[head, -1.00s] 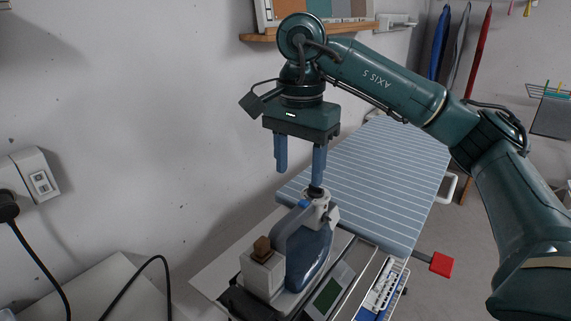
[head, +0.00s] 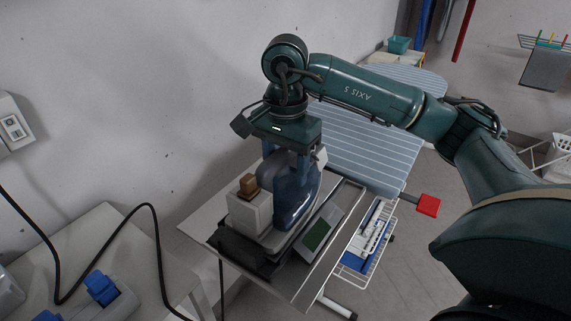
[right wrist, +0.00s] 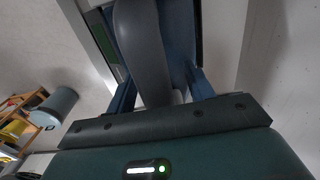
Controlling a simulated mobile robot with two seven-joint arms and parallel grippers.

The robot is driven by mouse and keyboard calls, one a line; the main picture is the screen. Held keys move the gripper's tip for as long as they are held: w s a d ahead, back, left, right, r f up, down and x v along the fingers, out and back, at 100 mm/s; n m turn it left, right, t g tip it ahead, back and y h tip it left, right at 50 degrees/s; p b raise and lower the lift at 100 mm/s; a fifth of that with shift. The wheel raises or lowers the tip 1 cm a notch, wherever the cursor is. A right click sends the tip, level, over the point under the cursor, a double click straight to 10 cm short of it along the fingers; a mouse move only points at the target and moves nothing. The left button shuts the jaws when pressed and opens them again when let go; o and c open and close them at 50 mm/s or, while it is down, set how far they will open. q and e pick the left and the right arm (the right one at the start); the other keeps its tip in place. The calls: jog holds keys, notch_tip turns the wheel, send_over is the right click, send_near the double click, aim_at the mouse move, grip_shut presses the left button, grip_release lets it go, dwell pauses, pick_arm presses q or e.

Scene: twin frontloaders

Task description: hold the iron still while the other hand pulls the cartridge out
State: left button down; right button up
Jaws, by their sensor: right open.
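The iron (head: 299,196), dark blue with a grey handle, rests on its grey stand at the front end of the ironing board. A pale box with a brown block on top, which looks like the cartridge (head: 250,212), stands close against the iron's left side. My right gripper (head: 289,160) is pointing down over the iron, its fingers low around the handle and partly hidden. In the right wrist view, the iron's grey handle (right wrist: 143,50) lies between the two open fingers, with gaps showing. My left gripper is not in view.
The striped ironing board (head: 365,140) extends behind the iron. A grey panel with a green screen (head: 318,236) sits right of the iron. A side table (head: 125,245) with a black cable and blue plugs stands at left.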

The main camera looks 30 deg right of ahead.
jog(key=shift+c, duration=0.4)
grip_shut()
dwell(1.4)
